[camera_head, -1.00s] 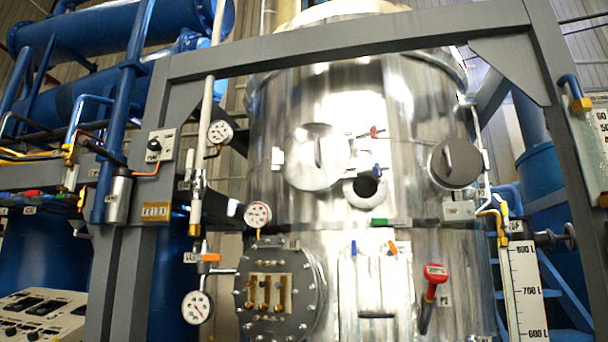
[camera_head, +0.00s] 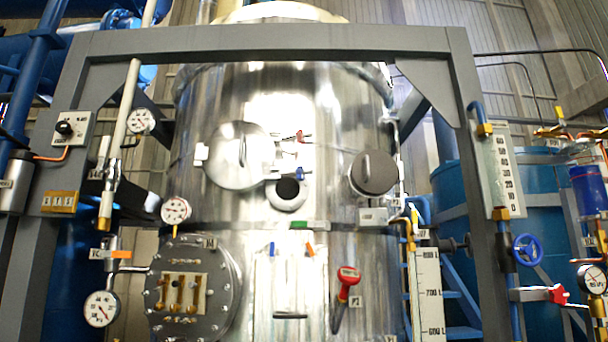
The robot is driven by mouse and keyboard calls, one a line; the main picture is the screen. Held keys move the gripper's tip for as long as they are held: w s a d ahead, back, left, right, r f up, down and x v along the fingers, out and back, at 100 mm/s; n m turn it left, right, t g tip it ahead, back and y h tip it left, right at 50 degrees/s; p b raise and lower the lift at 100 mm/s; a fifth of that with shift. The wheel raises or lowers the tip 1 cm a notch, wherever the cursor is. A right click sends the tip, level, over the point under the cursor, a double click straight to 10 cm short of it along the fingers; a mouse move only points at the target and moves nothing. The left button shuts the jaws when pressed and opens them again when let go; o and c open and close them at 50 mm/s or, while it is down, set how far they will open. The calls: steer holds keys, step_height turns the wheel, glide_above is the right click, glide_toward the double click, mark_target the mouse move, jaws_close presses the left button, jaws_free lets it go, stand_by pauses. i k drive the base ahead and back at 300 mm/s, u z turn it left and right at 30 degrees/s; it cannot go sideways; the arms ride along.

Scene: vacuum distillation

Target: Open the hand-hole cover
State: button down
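A large shiny tank (camera_head: 300,110) stands ahead. A round silver cover (camera_head: 238,156) with an upright bar handle sits on its upper front, left of centre, and looks closed. A smaller dark grey round cover (camera_head: 374,174) with a short upright handle sits to the right. A large bolted round flange (camera_head: 192,290) is at the lower left of the tank. I cannot tell from labels which one is the hand-hole cover. My gripper is not in view.
A grey frame (camera_head: 270,42) surrounds the tank front. Between the covers is a round port (camera_head: 288,192) with a dark centre. A red-handled lever (camera_head: 347,285) sticks out lower down. Gauges and pipes line the left post; a blue handwheel (camera_head: 527,249) is at right.

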mark_target(236, 151)
steer(key=z, duration=0.05)
steer(key=k, duration=1.2)
steer(key=u, duration=1)
steer(key=i, duration=1.25)
steer(key=z, duration=0.4)
